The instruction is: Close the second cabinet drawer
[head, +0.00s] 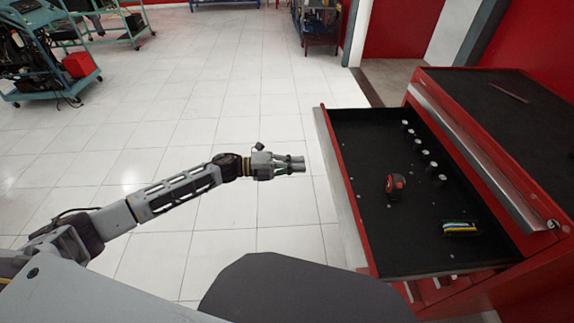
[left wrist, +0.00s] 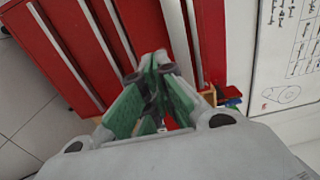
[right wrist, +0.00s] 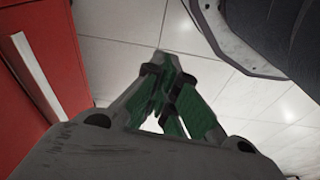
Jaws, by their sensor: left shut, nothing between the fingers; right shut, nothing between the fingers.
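A red tool cabinet (head: 428,87) with a dark top stands at the right. One drawer (head: 345,195) is pulled far out to the left, with a black-lined bottom and a pale front edge. My left gripper (head: 302,164) is shut and empty, just left of that front edge; a small gap seems to separate them. The left wrist view shows its fingers (left wrist: 160,62) together before red drawer fronts with pale handles. My right gripper (right wrist: 163,62) shows only in its wrist view, shut and empty over the white floor, with a red cabinet face (right wrist: 45,75) at the left.
In the drawer lie a red and black tape measure (head: 395,186), a striped item (head: 460,228) and several small round pieces (head: 422,150). A pen-like item (head: 509,92) lies on the cabinet top. Engine trainers (head: 45,60) stand far left. White floor between is clear.

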